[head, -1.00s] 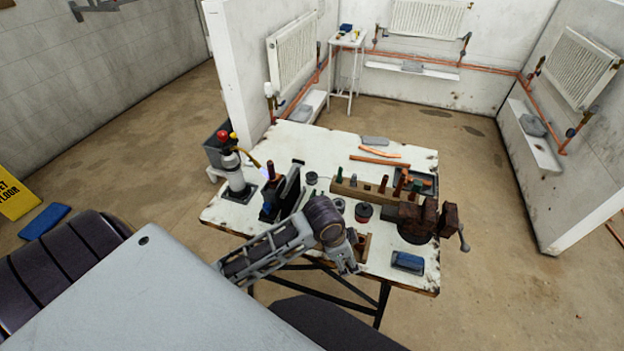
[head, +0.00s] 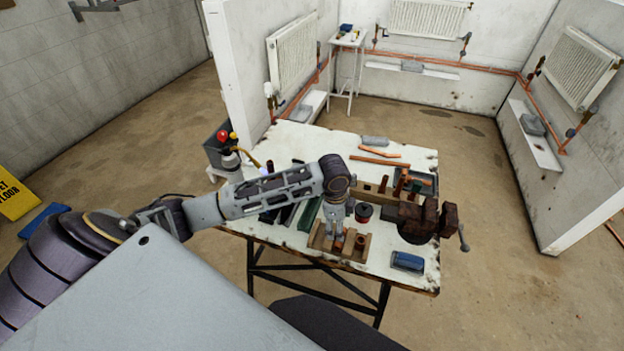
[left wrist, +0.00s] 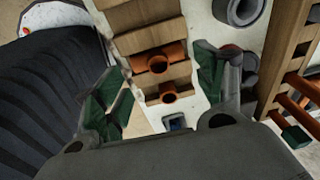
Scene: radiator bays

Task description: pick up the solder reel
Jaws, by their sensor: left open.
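A grey ring-shaped reel (left wrist: 240,10) lies on the white bench at the top of the left wrist view, cut by the frame edge. It looks like the solder reel, but I cannot be sure. In the head view my left arm hides that spot. My left gripper (head: 338,240) is open and empty, pointing down over the wooden tray of copper fittings (head: 357,253). In the left wrist view, the fingers of the gripper (left wrist: 162,62) stand on either side of the copper fittings (left wrist: 160,60), with the reel outside them, up and right. My right gripper is not in view.
A dark-and-red tin (head: 363,212) stands close behind the gripper. A wooden tool rack (head: 370,190) is farther back, and a rusty vise (head: 420,217) is to the right. A blue box (head: 407,262) lies near the front edge. Bare bench shows around the box.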

